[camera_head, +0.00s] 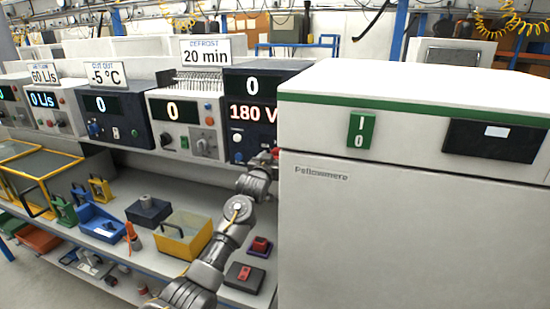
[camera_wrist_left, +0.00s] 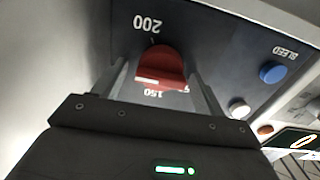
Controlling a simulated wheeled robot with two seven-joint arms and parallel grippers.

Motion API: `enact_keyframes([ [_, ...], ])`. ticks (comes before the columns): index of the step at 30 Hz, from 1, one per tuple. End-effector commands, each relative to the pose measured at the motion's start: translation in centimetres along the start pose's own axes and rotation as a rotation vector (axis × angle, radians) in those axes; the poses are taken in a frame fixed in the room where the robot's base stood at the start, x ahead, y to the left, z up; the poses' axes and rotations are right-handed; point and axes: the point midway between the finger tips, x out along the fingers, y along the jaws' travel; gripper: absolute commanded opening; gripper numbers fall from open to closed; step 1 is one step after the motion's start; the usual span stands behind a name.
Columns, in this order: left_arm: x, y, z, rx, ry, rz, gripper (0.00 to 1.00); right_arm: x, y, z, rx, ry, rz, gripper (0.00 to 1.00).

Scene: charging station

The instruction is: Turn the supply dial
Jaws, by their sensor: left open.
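The red supply dial (camera_wrist_left: 160,66) shows in the left wrist view, on a dark panel with "200" and "150" printed beside it. My left gripper (camera_wrist_left: 157,68) is open, with one finger on each side of the dial. Whether the fingers touch it, I cannot tell. My right gripper is in neither view.
A blue button (camera_wrist_left: 272,72) marked "BLEED" and a white button (camera_wrist_left: 238,108) sit beside the dial. A large white cabinet (camera_head: 400,220) stands close to the right of my arm. Several instrument units stand left of the supply, above a shelf with trays (camera_head: 100,222).

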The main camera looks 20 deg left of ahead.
Motion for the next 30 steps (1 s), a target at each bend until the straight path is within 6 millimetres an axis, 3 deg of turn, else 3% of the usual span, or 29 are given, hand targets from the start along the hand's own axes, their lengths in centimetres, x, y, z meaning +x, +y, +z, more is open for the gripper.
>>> enact_keyframes([
  [5,-0.01,0.02,0.01,0.000,0.000,0.000,0.71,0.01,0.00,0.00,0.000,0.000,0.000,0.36],
  [15,-0.03,0.01,0.01,0.000,0.000,0.000,0.27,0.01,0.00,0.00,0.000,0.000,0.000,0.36],
  [23,-0.03,0.05,0.02,0.038,0.000,0.001,0.27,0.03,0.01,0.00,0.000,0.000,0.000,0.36],
  [30,-0.01,0.04,0.06,0.174,-0.001,0.000,0.27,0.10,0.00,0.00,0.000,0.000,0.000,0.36],
])
